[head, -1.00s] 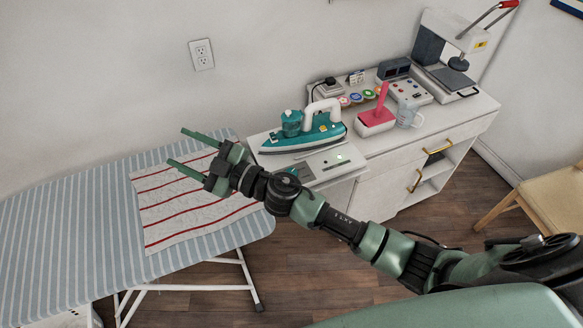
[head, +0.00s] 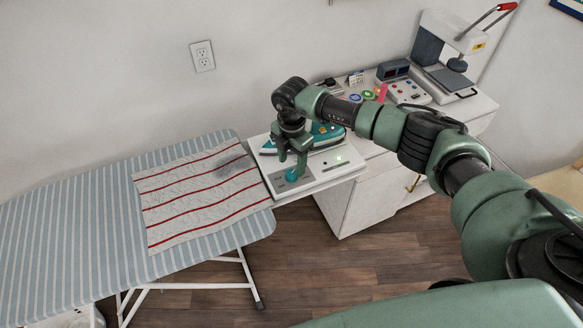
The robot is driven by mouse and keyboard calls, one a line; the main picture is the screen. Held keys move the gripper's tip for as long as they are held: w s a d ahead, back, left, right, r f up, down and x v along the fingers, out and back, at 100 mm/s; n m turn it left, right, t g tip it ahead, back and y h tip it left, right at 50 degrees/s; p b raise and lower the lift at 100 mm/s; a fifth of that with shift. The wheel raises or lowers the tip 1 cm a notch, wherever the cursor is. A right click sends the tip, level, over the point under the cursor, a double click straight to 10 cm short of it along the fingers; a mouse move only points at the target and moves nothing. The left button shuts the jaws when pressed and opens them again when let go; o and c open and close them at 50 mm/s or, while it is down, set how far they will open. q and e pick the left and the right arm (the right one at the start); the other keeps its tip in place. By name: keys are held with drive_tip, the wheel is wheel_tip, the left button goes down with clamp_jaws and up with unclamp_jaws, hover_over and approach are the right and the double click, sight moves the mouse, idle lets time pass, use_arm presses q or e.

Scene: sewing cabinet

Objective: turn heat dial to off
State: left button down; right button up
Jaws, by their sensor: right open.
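The heat dial (head: 292,175) is a small teal knob on the grey control plate at the front left of the white iron station (head: 322,180). My right gripper (head: 292,168) points down over the dial with its fingers open, one on each side of it. I cannot tell whether the fingers touch the dial, and its pointer setting is too small to read. The teal iron (head: 326,136) rests on the station behind the gripper, partly hidden by my right arm. My left gripper is not in view.
A striped ironing board (head: 75,225) with a red-striped cloth (head: 190,215) stands at left. A grey patch or shadow marks the cloth. Behind my arm are a button panel (head: 408,92) and a heat press (head: 445,62). A wall outlet (head: 202,56) is above.

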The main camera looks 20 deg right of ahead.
sight(291, 173)
drive_tip(key=shift+f+p, duration=0.35)
drive_tip(key=shift+f, duration=1.75)
clamp_jaws()
drive_tip(key=shift+n, duration=0.3)
